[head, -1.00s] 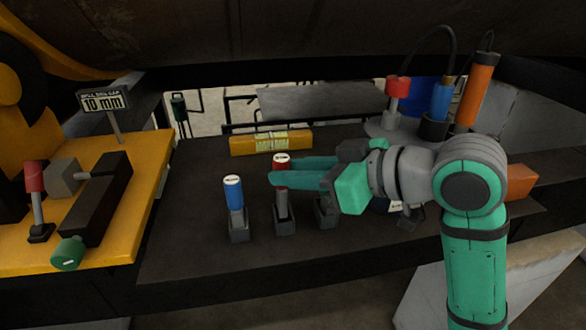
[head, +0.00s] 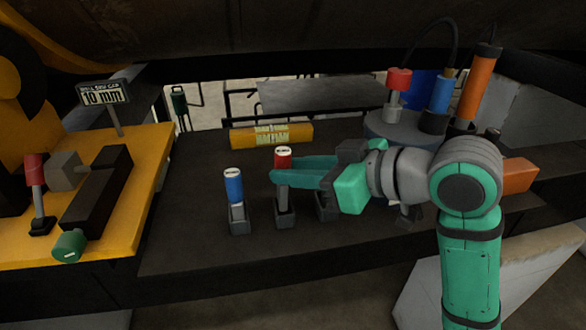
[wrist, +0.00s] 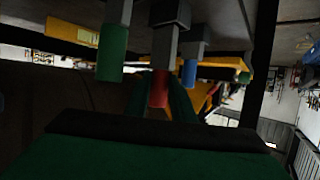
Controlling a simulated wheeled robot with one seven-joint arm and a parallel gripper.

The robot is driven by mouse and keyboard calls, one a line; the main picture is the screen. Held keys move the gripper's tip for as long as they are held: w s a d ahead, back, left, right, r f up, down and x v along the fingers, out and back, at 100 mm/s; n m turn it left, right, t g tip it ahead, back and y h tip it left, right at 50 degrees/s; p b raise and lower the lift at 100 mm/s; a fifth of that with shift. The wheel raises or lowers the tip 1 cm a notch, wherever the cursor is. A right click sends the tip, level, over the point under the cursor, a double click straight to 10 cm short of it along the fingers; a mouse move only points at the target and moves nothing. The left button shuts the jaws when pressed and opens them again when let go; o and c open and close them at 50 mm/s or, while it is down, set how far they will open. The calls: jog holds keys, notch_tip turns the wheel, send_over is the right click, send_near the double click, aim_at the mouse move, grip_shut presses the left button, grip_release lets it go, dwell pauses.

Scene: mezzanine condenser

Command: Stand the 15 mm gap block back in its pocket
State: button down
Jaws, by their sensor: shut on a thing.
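My gripper (head: 276,177) is shut around a red-capped block (head: 283,153), just below its white-labelled top. The block's grey stem runs down to a dark square pocket (head: 285,219) and looks upright; whether it is fully seated is unclear. The cap's lettering is too small to read. In the wrist view, which is upside down, the red cap (wrist: 159,90) shows between my green fingers. A blue-capped block (head: 233,187) stands in the pocket to the left. A green-capped block (wrist: 112,52) shows beside the red one; in the head view my gripper hides it above its pocket (head: 326,208).
A yellow level (head: 271,135) lies behind the pockets. A "10 mm" sign (head: 103,95) and a dark green-ended tool (head: 95,200) are on the yellow bench at left. A round grey stand with an orange cylinder (head: 480,84) is at back right. An orange block (head: 519,172) is at right.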

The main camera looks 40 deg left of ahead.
jog(key=c, duration=1.5)
grip_release()
jog(key=shift+s+a+f, duration=0.1)
jog(key=shift+s+f, duration=0.1)
jog(key=shift+f, duration=0.2)
jog(key=shift+o, duration=0.3)
jog(key=shift+w, duration=0.15)
jog(key=shift+r, duration=0.25)
